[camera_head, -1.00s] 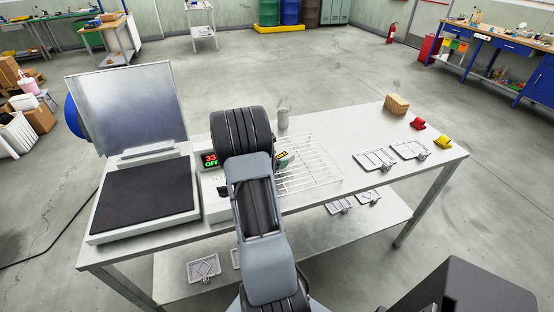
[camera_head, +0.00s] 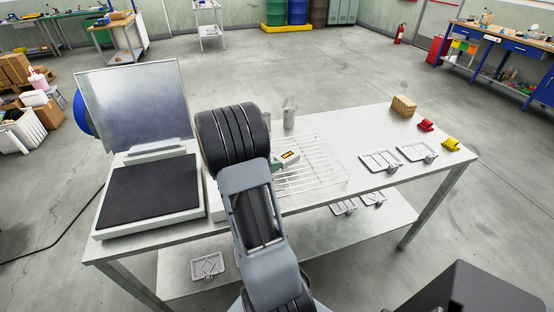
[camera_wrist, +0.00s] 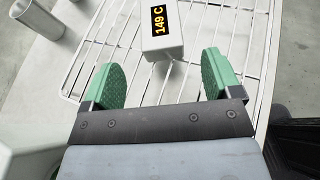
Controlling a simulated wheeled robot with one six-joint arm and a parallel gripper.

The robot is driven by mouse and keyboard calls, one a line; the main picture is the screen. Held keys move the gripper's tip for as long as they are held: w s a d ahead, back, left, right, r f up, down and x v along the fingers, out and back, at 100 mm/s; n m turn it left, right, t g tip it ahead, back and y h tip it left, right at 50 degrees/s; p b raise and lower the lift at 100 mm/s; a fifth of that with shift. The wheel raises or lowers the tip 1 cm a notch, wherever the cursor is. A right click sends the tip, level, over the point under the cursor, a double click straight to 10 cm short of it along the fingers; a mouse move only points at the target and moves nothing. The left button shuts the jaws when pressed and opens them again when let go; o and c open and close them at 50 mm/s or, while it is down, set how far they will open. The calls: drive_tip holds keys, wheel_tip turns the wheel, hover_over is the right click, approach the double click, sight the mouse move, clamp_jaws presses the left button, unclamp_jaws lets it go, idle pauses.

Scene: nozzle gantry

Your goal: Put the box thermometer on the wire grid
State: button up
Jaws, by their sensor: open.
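The box thermometer is a small white box (camera_wrist: 163,45) with a yellow "149 C" display. In the wrist view it sits at the top centre, over the wire grid (camera_wrist: 122,45), and appears to rest on its bars. In the head view the thermometer (camera_head: 291,157) shows at the left part of the grid (camera_head: 320,179), just right of my arm. My gripper (camera_wrist: 160,68) is open, its green pads wide apart. The box is ahead of the pads, centred between them and apart from both. My arm hides most of the gripper in the head view.
A hot plate with a black top (camera_head: 150,192) and raised lid (camera_head: 135,103) stands left. A grey cylinder (camera_head: 289,117) stands behind the grid.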

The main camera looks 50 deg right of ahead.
drive_tip(key=shift+v, duration=2.3)
drive_tip(key=a+r+m+y, duration=0.1)
drive_tip(key=a, duration=0.1)
drive_tip(key=s+a+r+m+y, duration=0.1)
drive_tip(key=a+m, duration=0.1)
drive_tip(key=a, duration=0.1)
drive_tip(key=s+a+r+m+t+y, duration=0.1)
drive_tip(key=a+m, duration=0.1)
drive_tip(key=a, duration=0.1)
drive_tip(key=s+a+r+m+t+y, duration=0.2)
drive_tip(key=a+m+y, duration=0.3)
drive_tip(key=a, duration=0.6)
drive_tip(key=s+a+r+m+t+y, duration=0.2)
drive_tip(key=s+a+m+t+y, duration=0.1)
drive_tip(key=a, duration=0.9)
drive_tip(key=shift+m+t+y, duration=0.5)
drive_tip(key=shift+m+y, duration=0.5)
drive_tip(key=shift+m, duration=0.1)
drive_tip(key=shift+a, duration=0.15)
